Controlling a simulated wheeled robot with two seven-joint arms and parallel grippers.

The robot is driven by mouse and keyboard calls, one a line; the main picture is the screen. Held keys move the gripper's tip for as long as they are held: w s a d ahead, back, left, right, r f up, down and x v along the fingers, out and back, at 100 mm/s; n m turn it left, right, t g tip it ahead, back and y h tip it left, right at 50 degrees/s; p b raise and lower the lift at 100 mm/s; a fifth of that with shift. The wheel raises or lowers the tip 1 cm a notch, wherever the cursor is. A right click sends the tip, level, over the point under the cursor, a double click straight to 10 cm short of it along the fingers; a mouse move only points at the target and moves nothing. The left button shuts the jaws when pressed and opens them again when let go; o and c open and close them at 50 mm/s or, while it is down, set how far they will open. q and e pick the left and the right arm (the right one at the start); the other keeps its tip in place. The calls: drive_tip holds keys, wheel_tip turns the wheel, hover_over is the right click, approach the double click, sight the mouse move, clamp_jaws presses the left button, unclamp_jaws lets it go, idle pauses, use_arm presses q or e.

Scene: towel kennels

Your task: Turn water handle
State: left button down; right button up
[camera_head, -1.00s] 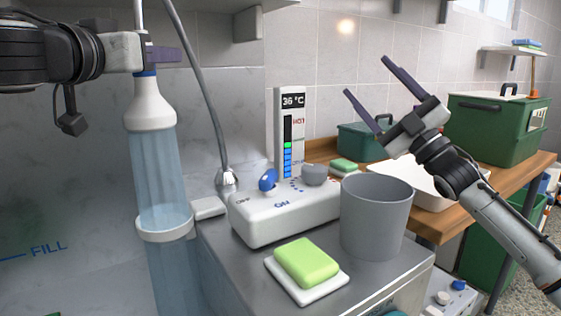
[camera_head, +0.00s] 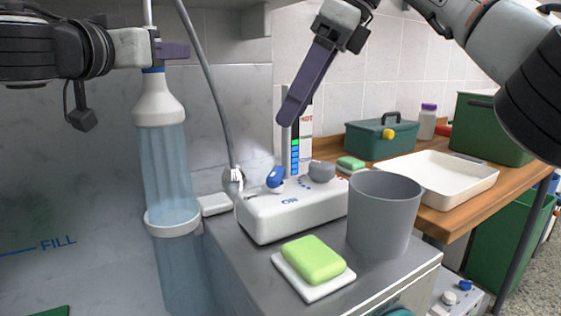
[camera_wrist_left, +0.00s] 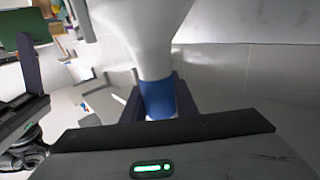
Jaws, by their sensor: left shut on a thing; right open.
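The blue water handle (camera_head: 275,178) sits on a white control box (camera_head: 292,212) marked ON, beside a grey knob (camera_head: 321,168). My right gripper (camera_head: 291,112) is open and empty, its purple fingers pointing down above the handle and in front of the temperature display (camera_head: 305,133). The fingers overlap in this view, and a gap separates them from the handle. My left gripper (camera_head: 168,52) is shut on the blue neck (camera_wrist_left: 160,99) of the clear tube with a white collar (camera_head: 160,105) at the left.
A green soap bar on a white dish (camera_head: 313,283) and a grey bucket (camera_head: 381,215) stand in front and right of the box. A grey hose (camera_head: 208,85) runs down behind. A white tray (camera_head: 442,180) and green toolbox (camera_head: 382,138) lie on the wooden bench.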

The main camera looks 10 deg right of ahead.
sight(277, 170)
drive_tip(key=shift+h, duration=0.5)
drive_tip(key=x, duration=0.7)
drive_tip(key=d+x, duration=0.1)
drive_tip(key=x, duration=0.2)
drive_tip(key=shift+s+f, duration=0.1)
drive_tip(key=shift+f, duration=0.45)
drive_tip(key=c, duration=1)
drive_tip(key=shift+c, duration=0.2)
